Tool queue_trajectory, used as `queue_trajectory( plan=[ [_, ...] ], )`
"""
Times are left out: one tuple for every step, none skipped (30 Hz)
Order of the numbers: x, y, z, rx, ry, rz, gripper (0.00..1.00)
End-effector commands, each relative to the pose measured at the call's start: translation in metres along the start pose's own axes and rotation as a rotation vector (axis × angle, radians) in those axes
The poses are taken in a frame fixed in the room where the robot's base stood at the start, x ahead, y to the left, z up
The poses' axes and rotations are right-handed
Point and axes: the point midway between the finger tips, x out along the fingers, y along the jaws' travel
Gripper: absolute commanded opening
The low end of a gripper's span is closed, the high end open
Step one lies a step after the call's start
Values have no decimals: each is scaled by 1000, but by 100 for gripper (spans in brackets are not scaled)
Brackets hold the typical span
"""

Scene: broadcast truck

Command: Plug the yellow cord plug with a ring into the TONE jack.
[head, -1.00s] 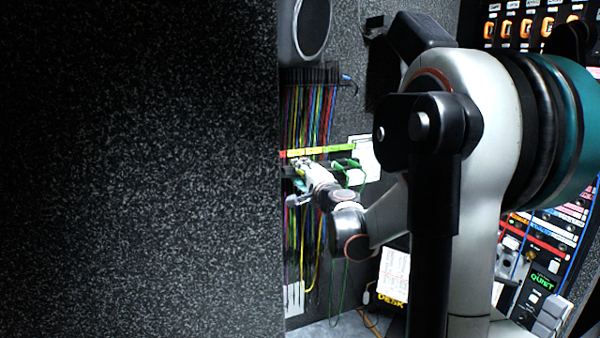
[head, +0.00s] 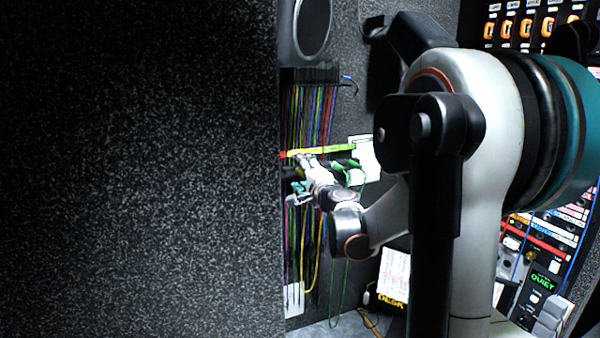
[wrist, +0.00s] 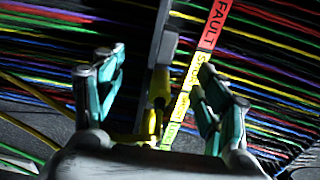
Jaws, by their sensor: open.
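A yellow plug (wrist: 158,88) shows in the wrist view between the two teal-padded fingers of my gripper (wrist: 163,82). The fingers stand apart, with a gap visible on each side of the plug. More yellow shows low down by the palm; I cannot make out a ring. In the head view my gripper (head: 300,178) is small and partly hidden, in front of the hanging cords. I cannot make out the TONE jack in either view.
Many coloured cords (head: 308,110) hang from a rack on the wall. A red, yellow and green label strip (wrist: 193,75) reading FAULT crosses them, close to my right finger. A dark speckled panel (head: 140,170) fills the left of the head view. A control panel (head: 545,265) stands at right.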

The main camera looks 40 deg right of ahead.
Motion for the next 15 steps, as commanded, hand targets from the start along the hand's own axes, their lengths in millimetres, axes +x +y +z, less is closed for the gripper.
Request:
queue_trajectory(
  plan=[
    [0,0,0,0,0,0,67],
    [0,0,0,0,0,0,67],
    [0,0,0,0,0,0,67],
    [0,0,0,0,0,0,67],
    [-1,0,0,0,0,0,67],
    [-2,0,0,0,0,0,67],
    [-4,0,0,0,0,0,67],
    [-6,0,0,0,0,0,67],
    [-10,0,0,0,1,0,67],
    [-13,0,0,0,0,0,67],
    [-18,0,0,0,0,0,67],
    [-25,0,0,0,0,0,67],
    [-30,0,0,0,0,0,67],
    [-36,0,0,0,1,0,67],
    [-45,0,0,0,2,0,67]
  ],
)
